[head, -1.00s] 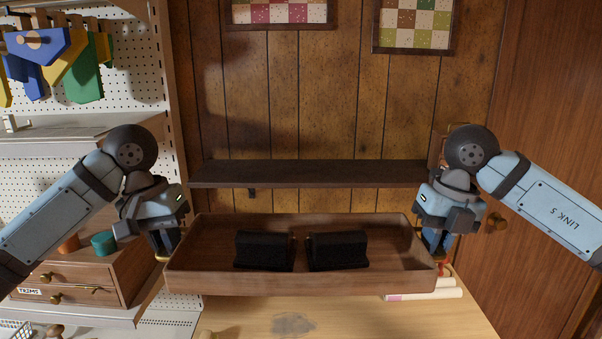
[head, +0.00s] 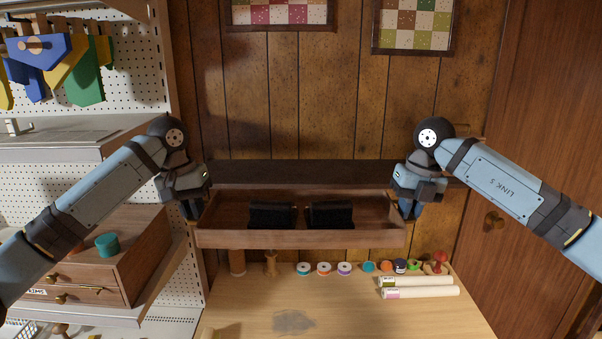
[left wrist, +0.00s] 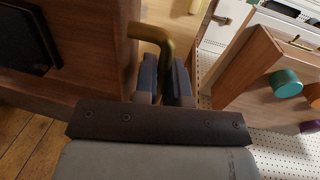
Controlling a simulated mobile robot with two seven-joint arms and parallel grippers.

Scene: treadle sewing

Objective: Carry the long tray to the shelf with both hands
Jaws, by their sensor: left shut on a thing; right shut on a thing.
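The long brown wooden tray (head: 300,239) is in the air in the middle of the head view and looks about level. Two black blocks (head: 270,215) (head: 331,214) sit side by side in it. My left gripper (head: 191,212) is shut on the tray's left handle; in the left wrist view a brass handle (left wrist: 152,34) runs between the fingers. My right gripper (head: 412,210) is shut at the tray's right end, its handle mostly hidden. The dark shelf (head: 300,172) on the panelled wall is just behind the tray, partly covered by it.
Below is a wooden table (head: 330,315) with several thread spools (head: 324,268), a red pincushion-like thing (head: 438,261) and rolls (head: 418,286) along its back. A drawer box (head: 110,265) and pegboard stand left, a door (head: 540,150) right.

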